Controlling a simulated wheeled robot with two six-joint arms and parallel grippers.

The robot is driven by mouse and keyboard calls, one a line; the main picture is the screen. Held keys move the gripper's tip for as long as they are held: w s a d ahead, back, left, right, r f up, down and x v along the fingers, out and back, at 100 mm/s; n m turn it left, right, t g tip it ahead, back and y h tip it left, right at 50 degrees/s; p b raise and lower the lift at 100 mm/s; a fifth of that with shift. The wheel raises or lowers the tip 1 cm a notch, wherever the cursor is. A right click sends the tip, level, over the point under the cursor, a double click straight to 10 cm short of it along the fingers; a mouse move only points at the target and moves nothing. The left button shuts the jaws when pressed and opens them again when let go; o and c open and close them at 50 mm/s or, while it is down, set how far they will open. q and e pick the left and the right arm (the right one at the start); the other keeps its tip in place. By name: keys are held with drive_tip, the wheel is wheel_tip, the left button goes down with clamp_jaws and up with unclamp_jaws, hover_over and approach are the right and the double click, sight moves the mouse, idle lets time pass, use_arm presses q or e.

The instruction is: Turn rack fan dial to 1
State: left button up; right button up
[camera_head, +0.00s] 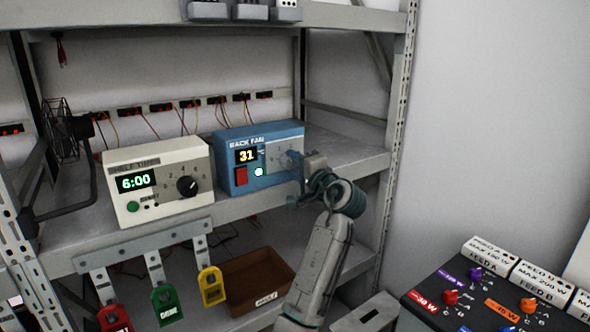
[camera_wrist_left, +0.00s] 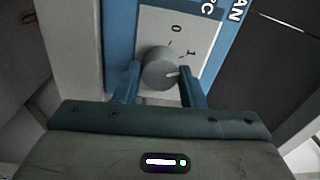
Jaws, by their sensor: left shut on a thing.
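The blue rack fan box (camera_head: 236,180) stands on the shelf, with a lit display reading 31, a red switch and a small lit green lamp. My left gripper (camera_head: 303,165) is at the right part of its front and hides the dial there. In the left wrist view the round grey dial (camera_wrist_left: 160,68) sits between the two fingers of my left gripper (camera_wrist_left: 161,84), which is shut on it. The dial's white mark points right, close to the printed 1. A printed 0 shows above. My right gripper is not in view.
A cream shelf timer (camera_head: 157,180) reading 6:00 stands left of the fan box. Below hang red, green (camera_head: 164,300) and yellow tags (camera_head: 211,287), beside a brown bin (camera_head: 258,282). A dark panel with coloured knobs (camera_head: 490,300) is at lower right.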

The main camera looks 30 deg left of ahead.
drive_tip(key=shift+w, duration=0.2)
use_arm(q)
drive_tip(key=o, duration=1)
drive_tip(key=shift+d+f, duration=0.1)
drive_tip(key=shift+d, duration=0.05)
drive_tip(key=shift+s+d, duration=0.2)
drive_tip(key=shift+d, duration=0.15)
drive_tip(key=shift+b+v, duration=1.35)
drive_tip(key=shift+v, duration=3.55)
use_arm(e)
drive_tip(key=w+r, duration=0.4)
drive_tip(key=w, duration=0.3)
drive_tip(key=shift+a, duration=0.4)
